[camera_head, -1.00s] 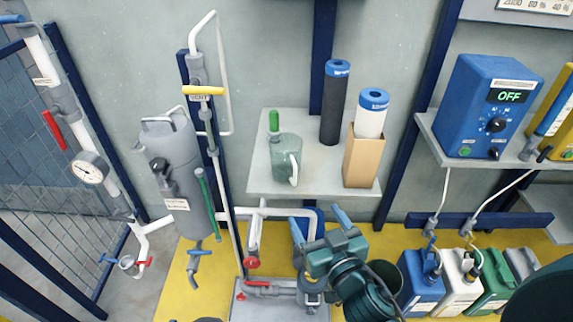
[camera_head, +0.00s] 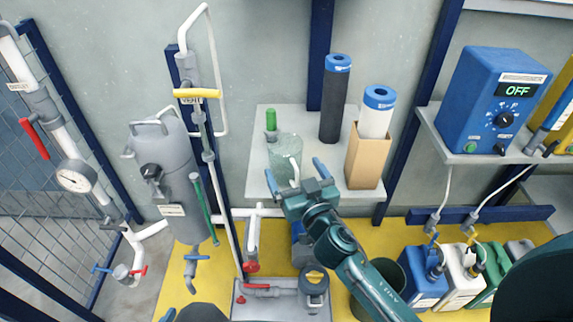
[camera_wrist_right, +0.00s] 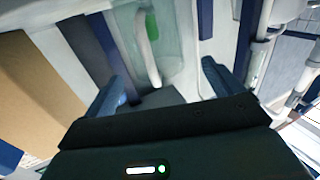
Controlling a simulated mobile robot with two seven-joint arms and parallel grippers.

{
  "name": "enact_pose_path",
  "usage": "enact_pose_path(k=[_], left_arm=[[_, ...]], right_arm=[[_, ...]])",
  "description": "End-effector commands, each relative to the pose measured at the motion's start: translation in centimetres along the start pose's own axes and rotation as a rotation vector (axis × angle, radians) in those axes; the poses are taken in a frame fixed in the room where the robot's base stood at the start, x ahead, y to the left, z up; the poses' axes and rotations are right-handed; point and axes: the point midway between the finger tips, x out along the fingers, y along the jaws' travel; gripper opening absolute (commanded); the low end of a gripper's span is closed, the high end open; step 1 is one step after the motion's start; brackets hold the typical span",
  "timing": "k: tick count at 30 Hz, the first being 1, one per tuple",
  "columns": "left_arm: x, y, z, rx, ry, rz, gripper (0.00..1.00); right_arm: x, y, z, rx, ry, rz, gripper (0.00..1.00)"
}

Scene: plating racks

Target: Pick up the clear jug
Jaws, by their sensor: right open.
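The clear jug (camera_head: 285,152) stands upright on a grey wall shelf (camera_head: 264,185), its lower part partly hidden by my right gripper. In the right wrist view the jug (camera_wrist_right: 170,55) shows as a pale green see-through body with a whitish handle (camera_wrist_right: 147,48). My right gripper (camera_head: 295,172) is open in front of the jug, its blue fingers spread to either side of the handle. In the right wrist view the gripper (camera_wrist_right: 160,80) has the handle between its fingers in the picture; I cannot tell how deep. My left gripper is not in view.
A green-handled item (camera_head: 271,120) stands behind the jug. A black roll (camera_head: 336,100) and a cardboard box (camera_head: 366,158) holding a white roll (camera_head: 377,115) stand to the right. Pipes with a yellow-handled vent valve (camera_head: 197,93) rise at left.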

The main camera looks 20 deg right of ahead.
Motion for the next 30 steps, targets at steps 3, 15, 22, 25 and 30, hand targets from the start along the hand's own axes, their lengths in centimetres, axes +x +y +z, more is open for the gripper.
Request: enact_pose_path(k=[3, 15, 22, 25, 30], left_arm=[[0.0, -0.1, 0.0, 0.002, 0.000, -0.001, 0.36], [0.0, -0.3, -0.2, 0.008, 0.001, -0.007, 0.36], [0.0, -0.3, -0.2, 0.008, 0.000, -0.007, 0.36], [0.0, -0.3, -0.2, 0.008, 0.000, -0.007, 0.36], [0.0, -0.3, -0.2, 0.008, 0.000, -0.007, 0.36]], right_arm=[[1.8, 0.4, 0.5, -0.004, 0.002, 0.001, 0.92], [4.6, 0.4, 0.8, 0.000, 0.000, 0.000, 0.92], [4.6, 0.4, 0.8, 0.000, 0.000, 0.000, 0.81], [4.6, 0.4, 0.8, 0.000, 0.000, 0.000, 0.73], [4.6, 0.4, 0.8, 0.000, 0.000, 0.000, 0.59]])
